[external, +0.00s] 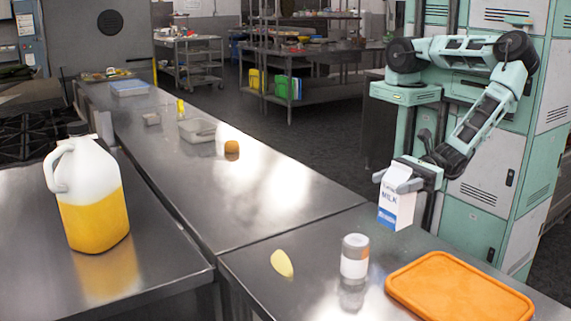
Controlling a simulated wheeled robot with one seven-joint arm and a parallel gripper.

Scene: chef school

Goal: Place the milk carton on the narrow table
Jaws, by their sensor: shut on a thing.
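The milk carton (399,208) is white with a blue band and the word MILK on its side. My gripper (403,180) is shut on the upper part of the carton. The carton hangs close to upright above the right-hand steel table, near its far edge. Whether its base touches the surface is hard to tell. A long, narrow steel table (180,165) runs from the middle toward the back left. The right-hand steel table (310,235) meets its near end at a seam.
On the right-hand table are an orange cutting board (458,290), a white-and-grey can (354,258) and a yellow wedge (282,263). A jug with orange liquid (92,205) stands at left. The long table holds an orange item (232,148) and a clear container (197,130); its near stretch is clear.

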